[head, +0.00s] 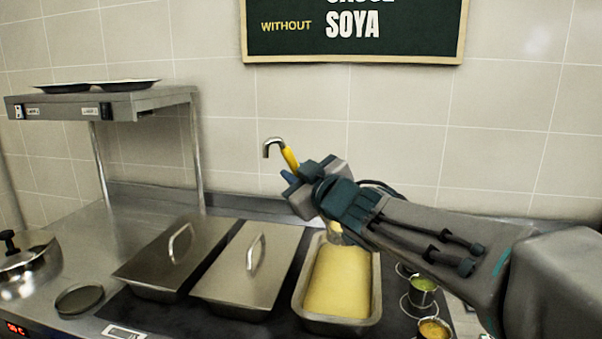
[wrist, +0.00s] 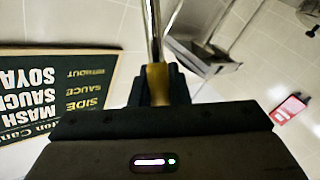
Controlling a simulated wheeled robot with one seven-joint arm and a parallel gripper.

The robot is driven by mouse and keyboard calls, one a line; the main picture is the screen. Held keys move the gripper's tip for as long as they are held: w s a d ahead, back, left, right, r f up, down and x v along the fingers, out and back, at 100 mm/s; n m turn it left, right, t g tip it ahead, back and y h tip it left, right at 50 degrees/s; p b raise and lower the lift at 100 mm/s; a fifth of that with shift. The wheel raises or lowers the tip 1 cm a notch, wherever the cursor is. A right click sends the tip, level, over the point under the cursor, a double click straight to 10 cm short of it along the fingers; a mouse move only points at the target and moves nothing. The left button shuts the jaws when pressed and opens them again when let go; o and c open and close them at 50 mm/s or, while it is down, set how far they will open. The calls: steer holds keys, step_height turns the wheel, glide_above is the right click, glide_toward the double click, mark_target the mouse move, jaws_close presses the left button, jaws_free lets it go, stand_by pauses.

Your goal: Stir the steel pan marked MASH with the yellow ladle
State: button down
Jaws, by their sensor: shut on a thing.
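My gripper (head: 294,176) is shut on the yellow grip of the ladle (head: 289,157). The ladle's steel hooked end sticks up past the fingers. Its grip and steel shaft also show in the wrist view (wrist: 157,82). A pale rounded piece below my gripper, perhaps the ladle's bowl, shows above the back of an open steel pan (head: 376,290); my arm partly hides it. This pan holds a smooth yellow mass (head: 338,282). No MASH mark is readable on it. I cannot tell whether the ladle touches the mass.
Two lidded steel pans (head: 174,252) (head: 243,262) stand left of the open pan. Small cups with green (head: 424,285) and orange (head: 434,329) contents stand at its right. A steel shelf (head: 110,100) with dark plates rises at the left. A menu board (head: 352,30) hangs behind.

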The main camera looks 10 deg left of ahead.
steer(key=w+d+r+m+p, duration=0.5)
steer(key=w+d+m+p, duration=0.25)
steer(key=p, duration=0.65)
steer(key=w+d+f+m+p, duration=0.3)
steer(key=w+d+m+p, duration=0.4)
steer(key=d+p, duration=0.2)
steer(key=w+d+f+m+p, duration=0.6)
steer(key=d+f+m, duration=0.1)
steer(key=f, duration=0.3)
steer(key=shift+w+f+m+p, duration=0.2)
steer(key=shift+w+m+p, duration=0.2)
steer(key=shift+m, duration=0.15)
stand_by(1.3)
step_height(320, 180, down, 10)
steer(key=w+d+m, duration=0.1)
steer(key=m, duration=0.4)
steer(key=shift+w+d+r+m, duration=0.2)
steer(key=shift+d+m, duration=0.1)
steer(key=shift+m, duration=0.1)
steer(key=shift+r, duration=0.1)
stand_by(1.1)
